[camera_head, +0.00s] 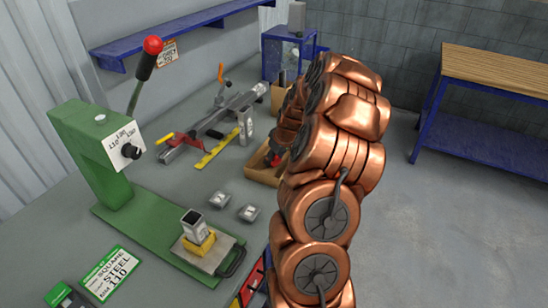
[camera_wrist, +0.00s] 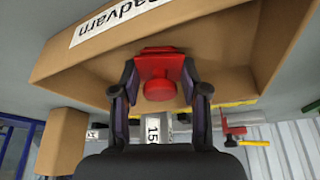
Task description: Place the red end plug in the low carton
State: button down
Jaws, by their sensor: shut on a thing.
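The red end plug (camera_wrist: 158,88) is held between the two fingers of my gripper (camera_wrist: 160,82) in the wrist view. It has a square plate and a round knob that faces the camera. The low carton (camera_wrist: 275,40) is brown, open and bears a white label; its walls frame the plug. I cannot tell whether the plug touches the carton floor. In the head view the low carton (camera_head: 257,176) stands on the bench, partly hidden behind my arm. A bit of red shows at its edge, and most of my gripper is hidden there.
A green press (camera_head: 95,150) with a red-knobbed lever stands at the left, with a square tube piece (camera_head: 194,222) on its base. Two small grey parts (camera_head: 220,199) lie near the carton. A clamp rail (camera_head: 215,122) and yellow bar lie behind. A second brown box (camera_wrist: 62,140) is beside the carton.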

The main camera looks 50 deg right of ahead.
jog(key=c, duration=0.6)
grip_release()
jog(key=shift+r, duration=0.1)
jog(key=b+v, duration=0.3)
jog(key=v, duration=0.9)
jog(key=s+a+r+n+g+y, duration=0.1)
jog(key=s+a, duration=0.1)
jog(key=a, duration=1)
jog(key=s+a+r+n+g+y, duration=0.1)
jog(key=s+a+g, duration=0.1)
jog(key=a, duration=1)
jog(key=s+a+f+g, duration=0.1)
jog(key=s+a, duration=0.5)
jog(key=s, duration=0.5)
jog(key=s+a+f+m+g+h, duration=0.1)
jog(key=s+a+g, duration=0.1)
jog(key=s+a, duration=0.5)
jog(key=s, duration=0.3)
jog(key=shift+s+f+h, duration=0.25)
jog(key=shift+s+h, duration=0.05)
jog(key=shift+s, duration=0.05)
jog(key=shift+a, duration=0.1)
